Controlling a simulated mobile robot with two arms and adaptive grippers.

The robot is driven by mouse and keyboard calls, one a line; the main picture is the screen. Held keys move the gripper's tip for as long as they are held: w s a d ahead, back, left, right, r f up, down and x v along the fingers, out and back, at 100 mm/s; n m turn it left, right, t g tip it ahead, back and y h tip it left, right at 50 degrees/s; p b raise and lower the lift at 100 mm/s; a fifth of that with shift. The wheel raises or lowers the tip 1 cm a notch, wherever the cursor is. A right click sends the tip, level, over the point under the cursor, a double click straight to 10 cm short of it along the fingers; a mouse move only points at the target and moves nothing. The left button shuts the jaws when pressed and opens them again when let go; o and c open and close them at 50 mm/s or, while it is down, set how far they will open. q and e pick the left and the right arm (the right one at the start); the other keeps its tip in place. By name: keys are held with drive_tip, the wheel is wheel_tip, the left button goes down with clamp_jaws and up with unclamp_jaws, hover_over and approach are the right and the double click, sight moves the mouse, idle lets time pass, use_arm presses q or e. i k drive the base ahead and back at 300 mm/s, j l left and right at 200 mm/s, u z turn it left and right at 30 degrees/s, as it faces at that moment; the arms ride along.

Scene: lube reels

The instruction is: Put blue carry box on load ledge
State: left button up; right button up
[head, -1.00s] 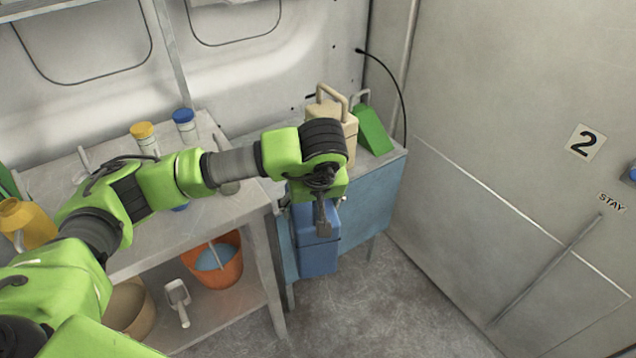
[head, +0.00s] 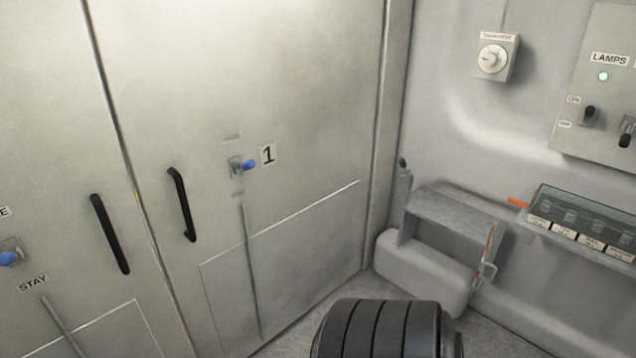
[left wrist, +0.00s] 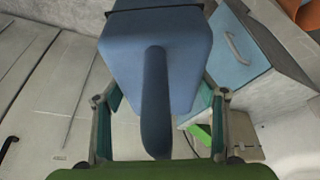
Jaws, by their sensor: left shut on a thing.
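The blue carry box (left wrist: 188,40) fills the top middle of the left wrist view, with its dark blue handle (left wrist: 155,115) towards me. My left gripper (left wrist: 160,108) is shut on the box, its fingers on either side of the handle. The box and left gripper do not show in the head view. A grey metal ledge (head: 455,213) stands against the wall at the right of the head view, above a rounded pale housing; no label shows on it, so I cannot tell if it is the load ledge. Its visible top looks bare. My right gripper is not in view.
Door 1 (head: 290,225) has a black handle (head: 181,205) and a blue-knobbed switch (head: 243,166). A labelled tray (head: 575,225) and a lamps panel (head: 600,90) are right of the ledge.

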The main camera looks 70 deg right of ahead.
sight(470, 219)
drive_tip(key=l+z, duration=0.3)
drive_tip(key=z, duration=0.15)
drive_tip(key=i+l+z, duration=0.1)
drive_tip(key=l+z, duration=0.2)
drive_tip(key=z, duration=0.2)
drive_tip(key=i+l+z, duration=0.1)
drive_tip(key=l+z, duration=0.15)
drive_tip(key=z, duration=0.2)
drive_tip(key=i+l+z, duration=0.15)
drive_tip(key=z, duration=0.35)
drive_tip(key=i+l+z, duration=0.2)
drive_tip(key=z, duration=0.25)
drive_tip(key=i+l+z, duration=0.1)
drive_tip(key=z, duration=0.35)
drive_tip(key=i+z, duration=0.25)
drive_tip(key=z, duration=0.25)
drive_tip(key=i+j+z, duration=0.1)
drive_tip(key=z, duration=0.35)
drive_tip(key=i+z, duration=0.6)
drive_tip(key=i, duration=0.2)
